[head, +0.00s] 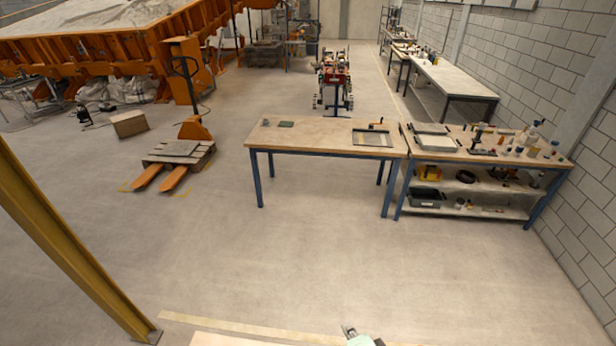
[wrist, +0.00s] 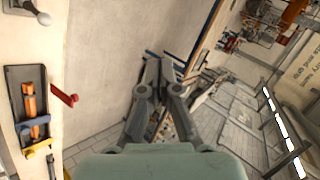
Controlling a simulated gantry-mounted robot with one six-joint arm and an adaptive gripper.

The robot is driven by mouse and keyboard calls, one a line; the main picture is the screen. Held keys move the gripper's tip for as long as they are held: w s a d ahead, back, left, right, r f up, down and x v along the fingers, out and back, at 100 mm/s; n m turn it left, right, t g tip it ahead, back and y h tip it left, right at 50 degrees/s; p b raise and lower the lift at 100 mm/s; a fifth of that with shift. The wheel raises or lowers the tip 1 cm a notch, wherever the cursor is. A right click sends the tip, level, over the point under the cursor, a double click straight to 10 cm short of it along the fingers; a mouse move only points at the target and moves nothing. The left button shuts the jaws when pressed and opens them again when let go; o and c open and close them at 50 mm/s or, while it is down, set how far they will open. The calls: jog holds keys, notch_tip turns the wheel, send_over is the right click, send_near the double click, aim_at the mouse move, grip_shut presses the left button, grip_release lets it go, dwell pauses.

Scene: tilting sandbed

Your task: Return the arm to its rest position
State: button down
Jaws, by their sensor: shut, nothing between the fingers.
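My gripper (wrist: 153,82) shows in the middle of the wrist view. Its two grey fingers come together at the tips, and nothing is between them. The fingertips are over a far part of the room and touch nothing that I can see. In the head view only a small pale part of my arm (head: 358,338) shows at the bottom edge. The rest of the arm is out of that frame.
In the wrist view, a dark tray (wrist: 28,105) with orange-handled tools and a red clamp (wrist: 64,97) lie at the left. In the head view, a wooden-topped table (head: 325,140), shelved bench (head: 482,158) and pallet truck (head: 180,150) stand beyond open floor. A yellow post (head: 66,235) rises at left.

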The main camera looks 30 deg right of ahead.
jog(key=a+r+n+t+y, duration=0.1)
jog(key=a+r+n, duration=0.7)
jog(key=a, duration=0.3)
jog(key=s+a+r+n+t+y, duration=0.1)
jog(key=a+r+n+t, duration=0.1)
jog(key=a+r+n, duration=0.6)
jog(key=a+n, duration=0.2)
jog(key=a, duration=0.2)
jog(key=shift+r+n+y, duration=0.3)
jog(key=shift+r+y, duration=0.1)
jog(key=shift+d, duration=0.1)
